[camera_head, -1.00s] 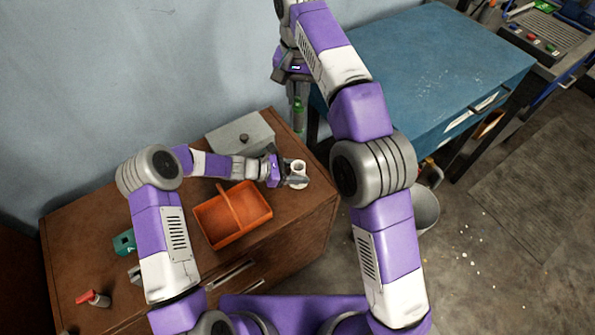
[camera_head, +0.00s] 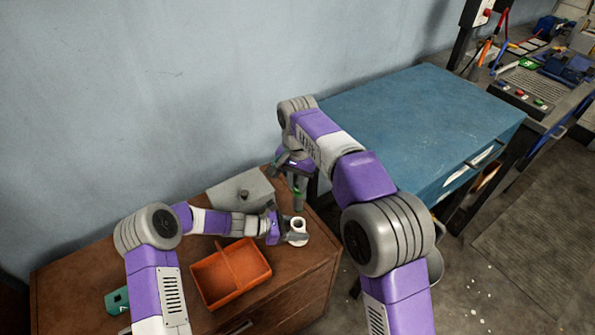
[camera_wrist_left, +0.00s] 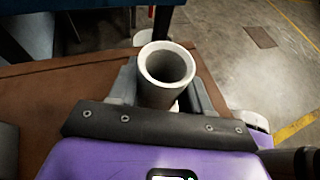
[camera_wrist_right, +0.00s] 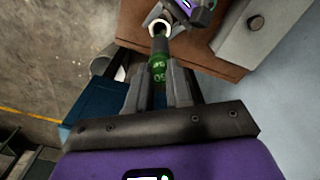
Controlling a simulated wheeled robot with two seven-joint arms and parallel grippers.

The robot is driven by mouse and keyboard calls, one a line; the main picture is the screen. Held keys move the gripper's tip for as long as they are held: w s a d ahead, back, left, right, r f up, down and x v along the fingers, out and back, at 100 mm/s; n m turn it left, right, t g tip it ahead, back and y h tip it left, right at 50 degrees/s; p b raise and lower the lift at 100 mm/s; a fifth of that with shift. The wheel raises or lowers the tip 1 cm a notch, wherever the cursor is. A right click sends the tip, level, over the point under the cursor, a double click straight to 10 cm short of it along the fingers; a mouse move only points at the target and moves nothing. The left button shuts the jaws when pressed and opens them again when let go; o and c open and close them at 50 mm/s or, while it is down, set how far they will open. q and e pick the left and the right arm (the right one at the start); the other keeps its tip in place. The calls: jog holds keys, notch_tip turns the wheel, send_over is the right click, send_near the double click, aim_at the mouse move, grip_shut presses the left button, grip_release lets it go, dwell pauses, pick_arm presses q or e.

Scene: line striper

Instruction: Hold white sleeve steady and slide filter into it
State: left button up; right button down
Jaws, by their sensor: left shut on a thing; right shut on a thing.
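The white sleeve (camera_head: 298,224) stands upright near the right end of the brown cabinet top, its open mouth facing up. My left gripper (camera_head: 290,237) is shut on it; the left wrist view shows the sleeve (camera_wrist_left: 166,66) between the fingers (camera_wrist_left: 162,92). The green filter (camera_wrist_right: 159,58) is shut in my right gripper (camera_wrist_right: 161,88) and points down. In the head view the filter (camera_head: 298,199) hangs just behind the sleeve, and my right gripper (camera_head: 299,180) is above it. In the right wrist view the sleeve's mouth (camera_wrist_right: 160,28) lies just beyond the filter's tip. Whether they touch is unclear.
An orange divided tray (camera_head: 230,274) sits left of the sleeve on the cabinet (camera_head: 300,285). A grey box with a dark knob (camera_head: 240,195) stands behind. A blue table (camera_head: 420,125) is at the right. A teal object (camera_head: 117,302) lies at the left.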

aim_at(298, 196)
jog(key=shift+f, duration=2.9)
notch_tip(298, 196, down, 9)
dwell(4.5)
